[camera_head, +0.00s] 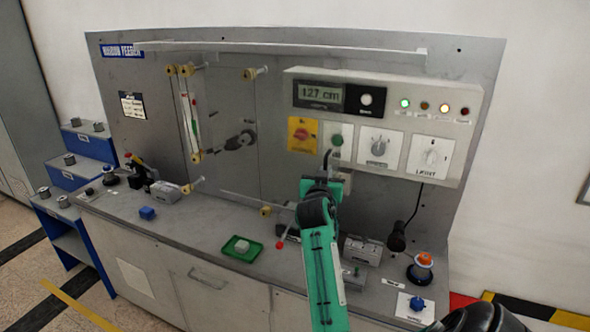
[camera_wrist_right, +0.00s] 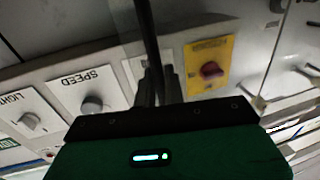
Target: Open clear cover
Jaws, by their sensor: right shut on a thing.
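The clear cover (camera_head: 232,105) is a see-through sheet in front of the grey back panel; its outline is faint, and I cannot tell its exact angle. My right gripper (camera_head: 327,172) is at the lower edge of the control box, just below the green button (camera_head: 337,140). In the right wrist view, the right gripper (camera_wrist_right: 158,88) is closed around a thin dark upright bar (camera_wrist_right: 147,30), which looks like the cover's handle. The join between bar and sheet is not clear. My left gripper is not in view.
The control box (camera_head: 385,100) has a display, knobs and a yellow-backed red switch (camera_head: 302,134). The middle left of the bench is fairly clear.

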